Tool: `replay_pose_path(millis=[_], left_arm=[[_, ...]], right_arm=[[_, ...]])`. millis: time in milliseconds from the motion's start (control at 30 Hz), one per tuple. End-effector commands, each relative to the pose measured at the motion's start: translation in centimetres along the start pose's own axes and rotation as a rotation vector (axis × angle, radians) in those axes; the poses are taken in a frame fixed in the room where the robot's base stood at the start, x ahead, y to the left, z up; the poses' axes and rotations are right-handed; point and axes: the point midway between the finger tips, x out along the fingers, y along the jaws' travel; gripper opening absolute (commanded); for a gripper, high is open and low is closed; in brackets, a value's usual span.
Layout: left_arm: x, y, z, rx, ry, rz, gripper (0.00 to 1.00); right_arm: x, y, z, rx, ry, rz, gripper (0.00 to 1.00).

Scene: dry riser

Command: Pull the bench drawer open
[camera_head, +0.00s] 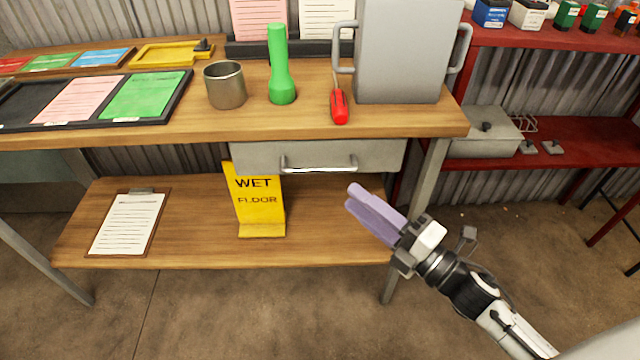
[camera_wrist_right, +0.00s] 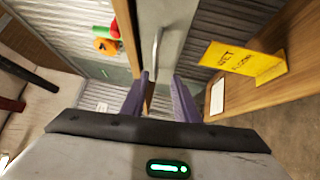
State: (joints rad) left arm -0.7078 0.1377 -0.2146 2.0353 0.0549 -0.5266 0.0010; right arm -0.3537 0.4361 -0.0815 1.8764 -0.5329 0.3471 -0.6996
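The bench drawer (camera_head: 225,155) is a grey front under the wooden bench top and looks shut. Its metal bar handle (camera_head: 318,169) runs across the front. In the right wrist view the drawer front (camera_wrist_right: 178,38) and handle (camera_wrist_right: 157,48) lie beyond the fingers. My right gripper (camera_head: 350,196) has purple fingers and is below and to the right of the handle, apart from it. In the right wrist view its fingers (camera_wrist_right: 161,78) are spread with nothing between them, and the handle lines up with the gap. My left gripper is not in view.
The bench top (camera_head: 200,122) holds a metal cup (camera_head: 225,85), green flashlight (camera_head: 280,70), red screwdriver (camera_head: 339,106) and grey container (camera_head: 402,60). A yellow wet-floor sign (camera_head: 258,205) and clipboard (camera_head: 128,225) are on the lower shelf (camera_head: 190,245). A red shelf (camera_head: 590,140) stands at right.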

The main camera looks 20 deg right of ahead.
Motion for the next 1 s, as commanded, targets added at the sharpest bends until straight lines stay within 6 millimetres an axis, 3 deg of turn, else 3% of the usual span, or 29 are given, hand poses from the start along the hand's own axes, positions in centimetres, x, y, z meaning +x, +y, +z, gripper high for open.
replay_pose_path(millis=[167, 600, 800, 1000], left_arm=[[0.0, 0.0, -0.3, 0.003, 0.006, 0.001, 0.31], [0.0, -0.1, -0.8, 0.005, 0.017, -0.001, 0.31], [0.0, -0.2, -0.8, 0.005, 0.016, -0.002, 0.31], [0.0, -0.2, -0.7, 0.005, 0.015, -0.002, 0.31]], right_arm=[[1.5, 0.8, -0.2, -0.098, 0.043, 0.031, 0.28], [9.0, 1.0, -0.5, -0.089, 0.039, 0.029, 0.28], [10.4, 0.9, -0.5, -0.088, 0.038, 0.027, 0.28], [10.5, 0.9, -0.6, -0.087, 0.038, 0.027, 0.28]])
